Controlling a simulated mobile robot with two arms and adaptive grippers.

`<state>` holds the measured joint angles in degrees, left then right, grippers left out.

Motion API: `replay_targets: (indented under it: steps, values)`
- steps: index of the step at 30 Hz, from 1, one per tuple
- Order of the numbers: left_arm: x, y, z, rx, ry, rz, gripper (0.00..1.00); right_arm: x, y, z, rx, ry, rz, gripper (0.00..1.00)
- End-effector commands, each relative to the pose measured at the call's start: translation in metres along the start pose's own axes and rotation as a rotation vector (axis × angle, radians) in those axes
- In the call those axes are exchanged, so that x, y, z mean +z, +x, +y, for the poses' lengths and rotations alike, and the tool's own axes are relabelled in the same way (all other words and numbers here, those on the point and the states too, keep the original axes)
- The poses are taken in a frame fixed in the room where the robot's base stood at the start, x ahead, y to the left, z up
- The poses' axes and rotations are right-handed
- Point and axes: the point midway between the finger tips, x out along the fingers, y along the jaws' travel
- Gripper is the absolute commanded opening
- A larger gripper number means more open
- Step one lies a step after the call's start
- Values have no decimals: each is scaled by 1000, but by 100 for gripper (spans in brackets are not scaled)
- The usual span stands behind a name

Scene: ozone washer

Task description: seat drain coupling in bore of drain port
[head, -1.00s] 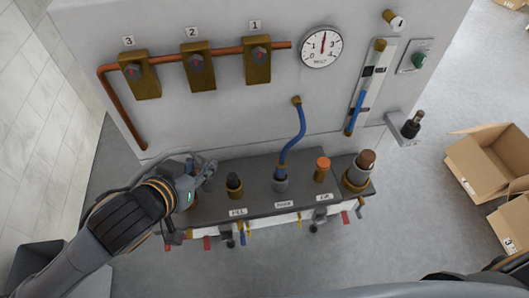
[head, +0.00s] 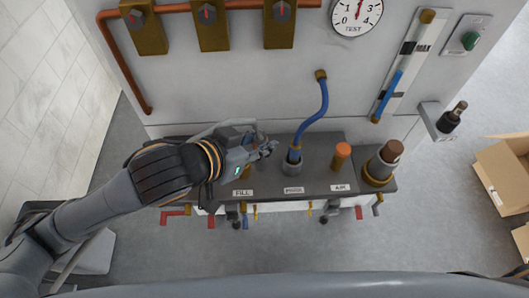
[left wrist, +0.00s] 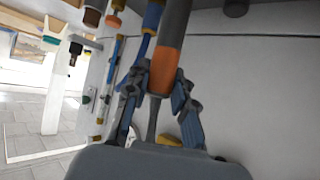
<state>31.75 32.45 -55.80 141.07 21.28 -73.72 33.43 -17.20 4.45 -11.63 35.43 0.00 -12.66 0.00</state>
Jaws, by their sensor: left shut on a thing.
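My left gripper (head: 268,149) is above the bench block between the FILL and PURGE labels. In the left wrist view its fingers (left wrist: 158,92) are shut around a dark grey cylinder with an orange band (left wrist: 168,68). I take this piece for the drain coupling, but no marking confirms it. In the head view it is mostly hidden by the fingers. No port is legibly marked as the drain; a wide brass collar with a brown-capped part (head: 383,163) stands at the block's right end. My right gripper is out of view.
A blue hose (head: 318,108) rises from the PURGE fitting (head: 291,167), close to my left fingers. An orange-capped fitting (head: 342,154) stands by the AIR label. Red and yellow valve handles line the front edge. Cardboard boxes (head: 502,178) lie on the floor at right.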

Motion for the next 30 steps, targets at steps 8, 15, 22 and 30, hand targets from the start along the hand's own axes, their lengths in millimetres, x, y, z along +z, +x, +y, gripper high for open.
replay_targets:
  steps: [8, 15, 22, 30]
  values:
    - [15, 61, -28, -3, -3, -6, 0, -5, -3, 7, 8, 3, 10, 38]
    - [22, 82, -36, -2, -1, -4, 0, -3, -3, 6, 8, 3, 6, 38]
    - [47, 101, -38, -2, -2, -4, 0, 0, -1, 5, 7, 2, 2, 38]
    - [49, 102, -38, -2, -1, -3, 0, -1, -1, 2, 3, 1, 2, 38]
